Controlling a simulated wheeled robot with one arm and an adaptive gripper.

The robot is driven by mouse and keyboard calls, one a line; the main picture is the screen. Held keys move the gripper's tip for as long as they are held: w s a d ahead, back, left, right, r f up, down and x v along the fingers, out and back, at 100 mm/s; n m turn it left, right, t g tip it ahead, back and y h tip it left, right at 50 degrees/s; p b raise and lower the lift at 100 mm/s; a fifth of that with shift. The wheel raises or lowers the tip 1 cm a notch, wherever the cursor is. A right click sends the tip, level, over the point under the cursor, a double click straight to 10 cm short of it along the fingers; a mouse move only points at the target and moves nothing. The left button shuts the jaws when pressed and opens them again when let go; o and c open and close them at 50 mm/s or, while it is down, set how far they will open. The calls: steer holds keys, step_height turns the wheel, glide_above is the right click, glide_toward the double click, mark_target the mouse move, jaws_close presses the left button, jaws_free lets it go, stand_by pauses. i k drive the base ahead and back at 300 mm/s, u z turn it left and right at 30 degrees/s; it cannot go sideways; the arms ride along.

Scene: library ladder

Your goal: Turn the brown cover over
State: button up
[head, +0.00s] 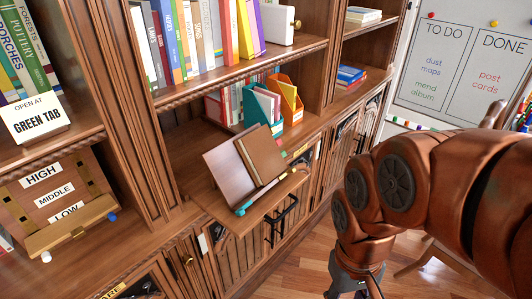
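The brown cover (262,155) lies tilted on the right part of a slanted book rest in the middle of the view. A pale pinkish panel (230,174) shows to its left; I cannot tell whether it is a page or part of the rest. Small coloured tabs (283,154) show at the cover's right side. My gripper (348,284) hangs at the bottom edge, right of and well apart from the cover. Only its grey upper part shows; its fingers are cut off by the frame.
The rest stands on a pulled-out wooden board (268,196) with a teal-ended rod at its front. A sign reading "OPEN AT GREEN TAB" (35,119) and a HIGH/MIDDLE/LOW panel (58,190) are at left. Teal and orange file holders (285,100) stand behind. Floor (297,270) is clear.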

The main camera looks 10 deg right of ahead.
mark_target(260, 145)
steer(key=z, duration=0.05)
steer(key=k, duration=1.1)
steer(key=u, duration=1)
steer(key=i, duration=1.35)
steer(key=z, duration=0.7)
